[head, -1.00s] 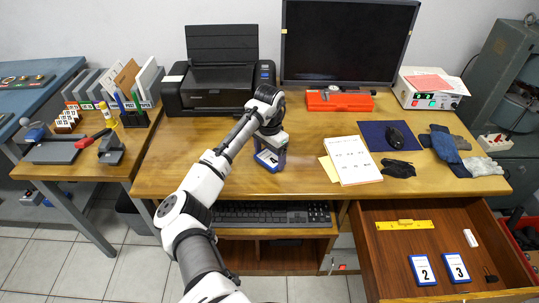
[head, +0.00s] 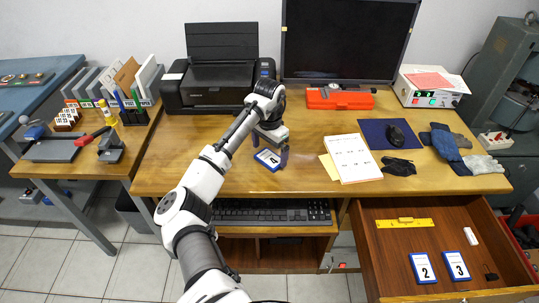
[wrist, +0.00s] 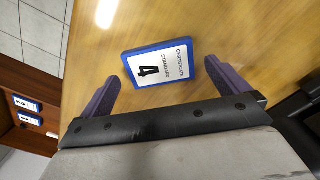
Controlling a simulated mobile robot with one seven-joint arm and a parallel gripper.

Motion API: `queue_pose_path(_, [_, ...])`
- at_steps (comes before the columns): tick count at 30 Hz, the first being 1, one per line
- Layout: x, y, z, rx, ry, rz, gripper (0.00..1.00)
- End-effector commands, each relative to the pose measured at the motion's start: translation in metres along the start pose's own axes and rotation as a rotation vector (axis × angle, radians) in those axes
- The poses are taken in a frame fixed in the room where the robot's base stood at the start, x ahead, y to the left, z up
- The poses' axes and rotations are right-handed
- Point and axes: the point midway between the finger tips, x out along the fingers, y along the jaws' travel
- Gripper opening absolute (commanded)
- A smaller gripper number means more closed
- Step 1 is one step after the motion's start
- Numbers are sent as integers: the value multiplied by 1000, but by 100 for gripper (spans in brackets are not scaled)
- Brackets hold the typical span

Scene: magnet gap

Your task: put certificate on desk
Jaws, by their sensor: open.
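A blue-framed certificate numbered 4 (head: 268,159) lies on the wooden desk (head: 220,170), left of the desk's middle. In the wrist view the certificate (wrist: 160,64) lies face up, its label reading "CERTIFICATE STANDARD 4". My gripper (head: 270,147) is just above the certificate; in the wrist view its two fingers (wrist: 162,88) are spread apart with nothing between their pads. Two more blue-framed cards, numbered 2 (head: 422,268) and 3 (head: 457,266), lie in the open drawer (head: 385,285).
A printer (head: 215,90) and a monitor (head: 345,42) stand at the back. A red case (head: 340,99), papers (head: 353,158), a mouse (head: 396,136) and gloves (head: 398,167) lie to the right. A keyboard (head: 262,213) sits below the front edge. The desk left of my gripper is clear.

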Motion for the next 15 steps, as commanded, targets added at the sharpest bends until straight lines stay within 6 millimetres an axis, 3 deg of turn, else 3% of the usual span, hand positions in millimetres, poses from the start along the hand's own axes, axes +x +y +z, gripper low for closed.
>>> queue_pose_path(9, [-70, 0, -1, 1, 2, -3, 100])
queue_pose_path(15, [-95, 0, 0, 1, 0, -2, 100])
